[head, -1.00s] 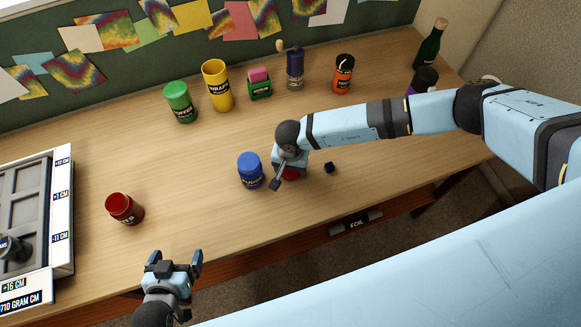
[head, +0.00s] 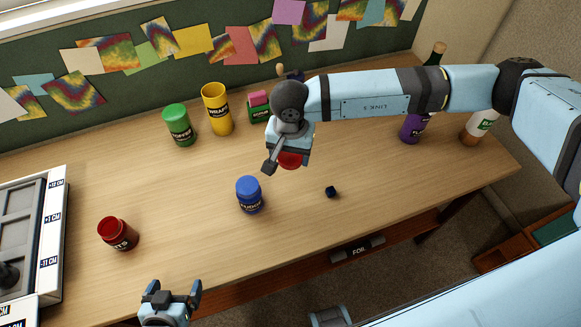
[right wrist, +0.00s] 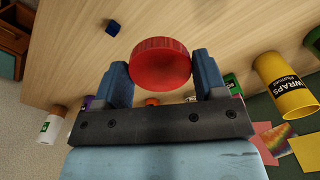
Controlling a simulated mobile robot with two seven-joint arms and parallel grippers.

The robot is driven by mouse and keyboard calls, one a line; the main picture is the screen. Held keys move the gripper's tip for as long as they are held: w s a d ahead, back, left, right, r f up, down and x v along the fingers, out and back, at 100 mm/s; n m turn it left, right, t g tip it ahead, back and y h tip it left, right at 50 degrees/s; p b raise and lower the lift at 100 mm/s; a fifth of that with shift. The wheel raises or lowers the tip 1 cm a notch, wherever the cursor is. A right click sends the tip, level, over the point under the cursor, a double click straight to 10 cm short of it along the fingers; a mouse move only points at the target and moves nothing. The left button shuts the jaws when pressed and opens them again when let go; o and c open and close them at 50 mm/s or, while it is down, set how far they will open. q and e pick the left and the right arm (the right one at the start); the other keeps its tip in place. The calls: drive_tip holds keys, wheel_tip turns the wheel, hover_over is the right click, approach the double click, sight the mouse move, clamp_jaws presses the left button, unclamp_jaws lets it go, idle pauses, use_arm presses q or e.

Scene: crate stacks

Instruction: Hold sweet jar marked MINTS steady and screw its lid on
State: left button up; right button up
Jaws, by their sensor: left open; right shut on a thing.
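The red jar (head: 118,234) stands at the left front of the table, its mouth open and dark inside; only the end of its label, "TS", is readable. The red lid (head: 291,160) is in my right gripper (head: 288,152), above the table and well to the right of the jar. In the right wrist view the lid (right wrist: 160,63) sits between the two fingers. My left gripper (head: 173,290) is open and empty at the table's front edge, below and right of the jar.
A blue FUDGE jar (head: 249,195) stands between the red jar and the lid. A small dark cube (head: 331,192) lies right of it. Green (head: 179,125) and yellow (head: 217,110) containers stand behind. A grey tray (head: 50,235) is at the left.

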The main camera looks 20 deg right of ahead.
use_arm(q)
drive_tip(key=shift+f, duration=0.15)
use_arm(e)
drive_tip(key=shift+r, duration=0.95)
use_arm(q)
drive_tip(key=shift+a, duration=0.15)
